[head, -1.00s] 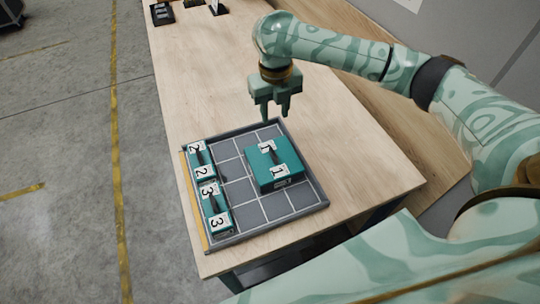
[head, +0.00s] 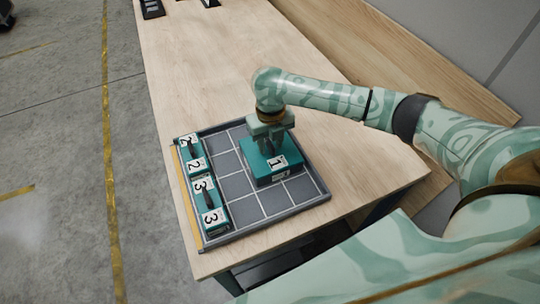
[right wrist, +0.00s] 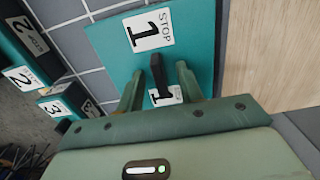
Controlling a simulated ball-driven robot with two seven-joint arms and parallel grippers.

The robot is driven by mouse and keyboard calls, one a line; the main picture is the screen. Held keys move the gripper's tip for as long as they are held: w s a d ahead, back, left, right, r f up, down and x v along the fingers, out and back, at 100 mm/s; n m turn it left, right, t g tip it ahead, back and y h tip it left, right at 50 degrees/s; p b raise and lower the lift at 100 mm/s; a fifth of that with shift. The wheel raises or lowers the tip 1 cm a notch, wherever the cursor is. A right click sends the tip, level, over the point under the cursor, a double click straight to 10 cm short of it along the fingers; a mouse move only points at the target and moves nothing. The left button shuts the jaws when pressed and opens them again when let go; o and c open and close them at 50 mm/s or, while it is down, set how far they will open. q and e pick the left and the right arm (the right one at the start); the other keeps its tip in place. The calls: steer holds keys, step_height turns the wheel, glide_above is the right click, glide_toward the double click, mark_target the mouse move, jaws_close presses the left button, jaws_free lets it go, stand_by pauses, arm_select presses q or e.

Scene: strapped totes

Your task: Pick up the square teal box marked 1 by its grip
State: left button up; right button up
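The square teal box marked 1 (head: 284,173) lies at the right side of a gridded grey tray (head: 238,187). In the right wrist view the box (right wrist: 105,40) shows white labels with a 1 and a dark raised grip (right wrist: 159,74). My right gripper (head: 270,143) is down over the box. In the right wrist view its fingers (right wrist: 159,80) are open, one on each side of the grip, with gaps showing. Whether the tips touch the box top, I cannot tell. My left gripper is not in view.
Two narrow teal boxes, marked 2 (head: 190,153) and 3 (head: 205,205), stand along the tray's left side. Free tray cells lie between them and box 1. The wooden table (head: 200,70) is clear behind the tray. Small dark items (head: 152,9) sit at the far end.

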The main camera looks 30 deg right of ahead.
jaws_close()
steer(key=shift+r, duration=0.1)
stand_by(1.3)
